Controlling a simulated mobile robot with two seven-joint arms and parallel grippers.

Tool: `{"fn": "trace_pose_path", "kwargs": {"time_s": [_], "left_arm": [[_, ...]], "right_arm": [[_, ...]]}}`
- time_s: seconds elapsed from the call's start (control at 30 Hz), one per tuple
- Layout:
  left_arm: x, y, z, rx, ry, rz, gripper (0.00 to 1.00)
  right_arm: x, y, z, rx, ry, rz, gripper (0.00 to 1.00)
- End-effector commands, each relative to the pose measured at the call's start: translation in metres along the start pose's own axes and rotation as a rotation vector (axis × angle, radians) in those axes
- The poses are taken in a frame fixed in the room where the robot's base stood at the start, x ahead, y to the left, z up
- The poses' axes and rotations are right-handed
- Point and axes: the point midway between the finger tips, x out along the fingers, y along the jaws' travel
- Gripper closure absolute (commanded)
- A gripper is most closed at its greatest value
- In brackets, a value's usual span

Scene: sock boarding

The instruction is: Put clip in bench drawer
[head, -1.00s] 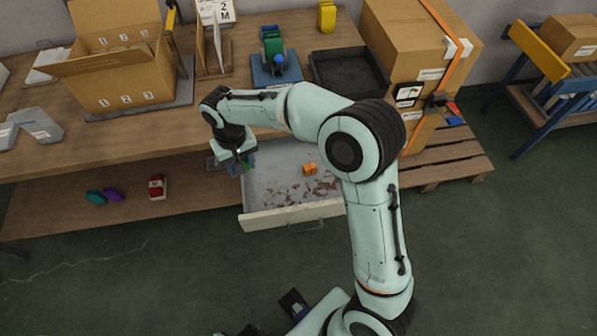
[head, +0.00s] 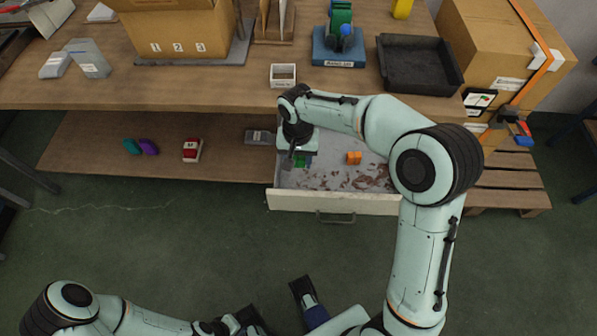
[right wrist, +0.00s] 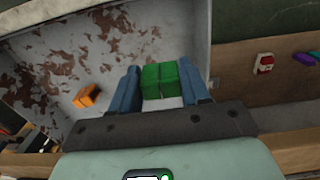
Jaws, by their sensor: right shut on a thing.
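A green clip (right wrist: 160,80), blocky in shape, is between the blue fingers of my right gripper (right wrist: 163,84) in the right wrist view. My right gripper (head: 299,161) is shut on it, over the left part of the open bench drawer (head: 335,203). In the head view only a little of the green clip (head: 302,162) shows below the wrist. Its height above the drawer floor is hard to tell. An orange clip (head: 354,158) lies on the drawer floor to the right. My left gripper (head: 279,306) appears open and empty at the bottom edge, partly cut off.
The drawer has a light, rust-stained floor. On the lower shelf (head: 100,150) lie teal and purple items, a red-and-white item (head: 192,150) and a grey block (head: 258,136). The bench top holds a cardboard box (head: 185,30), a small white bin (head: 283,75) and a black tray (head: 420,68).

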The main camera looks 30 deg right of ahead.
Motion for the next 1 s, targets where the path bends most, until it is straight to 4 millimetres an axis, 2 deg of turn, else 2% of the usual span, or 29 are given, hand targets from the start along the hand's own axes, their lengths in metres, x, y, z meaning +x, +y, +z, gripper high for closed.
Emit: {"fn": "trace_pose_path", "kwargs": {"time_s": [0.17,0.4,0.47,0.93,0.97,1.0], "left_arm": [[0.002,0.000,-0.001,0.001,0.004,0.001,1.00],[0.009,-0.001,-0.005,0.002,0.013,0.003,1.00],[0.009,-0.001,-0.006,0.002,0.015,0.003,1.00],[0.011,-0.002,-0.007,0.002,0.019,0.004,1.00],[0.011,-0.002,-0.007,0.002,0.019,0.004,1.00],[0.011,-0.001,-0.007,0.002,0.019,0.004,1.00]], "right_arm": [[0.014,0.000,0.000,0.000,-0.001,0.000,0.82],[0.056,0.001,0.000,-0.001,-0.002,0.002,0.82],[0.062,0.000,0.000,-0.001,-0.001,0.001,0.82],[0.070,0.000,0.000,-0.001,0.001,0.000,0.82],[0.070,0.000,0.000,-0.001,0.001,0.000,0.48],[0.070,0.000,0.000,-0.001,0.001,0.000,0.35]]}}
